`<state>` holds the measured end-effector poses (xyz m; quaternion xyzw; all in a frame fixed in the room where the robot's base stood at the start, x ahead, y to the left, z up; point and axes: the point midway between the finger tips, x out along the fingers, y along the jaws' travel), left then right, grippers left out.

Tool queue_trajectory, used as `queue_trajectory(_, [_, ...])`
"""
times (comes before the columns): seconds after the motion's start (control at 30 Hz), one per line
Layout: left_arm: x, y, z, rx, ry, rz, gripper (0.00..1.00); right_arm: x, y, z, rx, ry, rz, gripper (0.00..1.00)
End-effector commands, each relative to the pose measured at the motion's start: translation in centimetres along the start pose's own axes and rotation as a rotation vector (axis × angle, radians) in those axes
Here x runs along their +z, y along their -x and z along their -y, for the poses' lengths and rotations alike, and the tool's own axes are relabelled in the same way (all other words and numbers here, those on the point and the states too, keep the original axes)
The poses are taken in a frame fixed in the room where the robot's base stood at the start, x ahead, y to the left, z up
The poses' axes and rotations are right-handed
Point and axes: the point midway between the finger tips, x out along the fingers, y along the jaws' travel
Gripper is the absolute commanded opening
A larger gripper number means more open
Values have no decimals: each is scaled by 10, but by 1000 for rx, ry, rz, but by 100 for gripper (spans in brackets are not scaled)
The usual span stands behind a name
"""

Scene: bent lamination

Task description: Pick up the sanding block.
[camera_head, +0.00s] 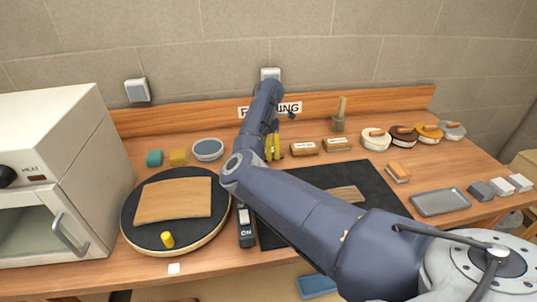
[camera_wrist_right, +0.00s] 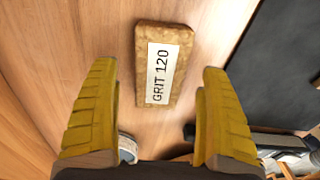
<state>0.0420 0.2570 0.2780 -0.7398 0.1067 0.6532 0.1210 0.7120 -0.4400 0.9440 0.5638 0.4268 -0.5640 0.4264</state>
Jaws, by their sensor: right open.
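Two brown labelled blocks stand side by side near the back of the bench in the head view, a left block (camera_head: 304,148) and a right block (camera_head: 337,144). Their labels are too small to read there. In the right wrist view one brown block (camera_wrist_right: 178,40) carries a white label reading GRIT 120. My right gripper (camera_wrist_right: 159,68) is open and empty, with its yellow fingers on either side of this block in the picture and no visible contact. In the head view the right gripper (camera_head: 272,147) is just left of the left block, partly hidden by my arm.
A white oven (camera_head: 40,170) stands at the left. A round board (camera_head: 128,222) bears a curved wood sheet (camera_head: 172,200) and a yellow cylinder (camera_head: 167,240). A black mat (camera_head: 375,190) lies under my right arm. Several round pots and a grey tray (camera_head: 440,202) are at the right.

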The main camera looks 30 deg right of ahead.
Motion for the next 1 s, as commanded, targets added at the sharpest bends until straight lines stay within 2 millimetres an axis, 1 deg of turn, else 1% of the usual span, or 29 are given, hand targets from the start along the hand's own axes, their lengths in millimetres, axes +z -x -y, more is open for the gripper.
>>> queue_trajectory(0.1, [0,0,0,0,0,1,44,0,-14,0,-1,1,1,80])
queue_trajectory(0.2, [1,0,0,0,0,1,44,0,-21,0,-1,-1,0,80])
queue_trajectory(0.53, [1,0,0,1,0,1,44,0,-24,0,1,-1,0,80])
queue_trajectory(0.57, [1,0,0,1,0,2,44,0,-24,0,1,-1,0,78])
queue_trajectory(1.0, [1,0,-1,1,-1,2,44,0,-24,0,1,-1,0,27])
